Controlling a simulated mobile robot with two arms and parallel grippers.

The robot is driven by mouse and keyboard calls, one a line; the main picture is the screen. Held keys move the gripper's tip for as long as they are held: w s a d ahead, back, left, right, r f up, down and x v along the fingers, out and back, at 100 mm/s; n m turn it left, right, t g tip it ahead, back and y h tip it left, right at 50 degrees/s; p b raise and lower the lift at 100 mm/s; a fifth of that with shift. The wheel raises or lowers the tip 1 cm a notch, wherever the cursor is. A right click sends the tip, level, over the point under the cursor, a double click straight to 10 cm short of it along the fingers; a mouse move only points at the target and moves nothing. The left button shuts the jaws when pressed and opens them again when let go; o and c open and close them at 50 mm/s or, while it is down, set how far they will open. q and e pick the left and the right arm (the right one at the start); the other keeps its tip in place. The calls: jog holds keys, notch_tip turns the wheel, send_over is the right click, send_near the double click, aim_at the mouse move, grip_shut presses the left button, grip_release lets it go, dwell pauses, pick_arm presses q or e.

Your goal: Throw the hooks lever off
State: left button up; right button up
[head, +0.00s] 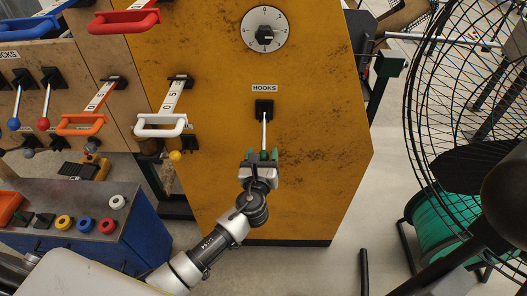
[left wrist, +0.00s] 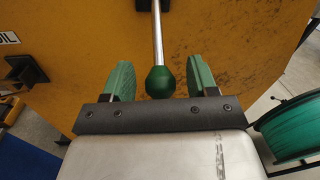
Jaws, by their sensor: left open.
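The hooks lever (head: 264,132) is a silver rod hanging down from a black mount on the yellow panel, under a label reading HOOKS. In the left wrist view its dark green ball knob (left wrist: 161,81) hangs between the fingers of my left gripper. My left gripper (head: 262,156) is open, with one green finger on each side of the knob. In the left wrist view the fingers (left wrist: 160,80) show gaps to the knob on both sides. My right gripper is not seen in either view.
A white dial (head: 265,29) sits above the lever. A white handle (head: 160,126) and an orange handle (head: 80,125) stick out to the left. A blue box with coloured buttons (head: 130,236) stands lower left. A wire guard (head: 415,100) and green spool (head: 438,226) stand right.

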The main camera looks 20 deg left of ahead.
pick_arm(q)
jog(key=shift+w+a, duration=0.15)
jog(key=shift+w, duration=0.35)
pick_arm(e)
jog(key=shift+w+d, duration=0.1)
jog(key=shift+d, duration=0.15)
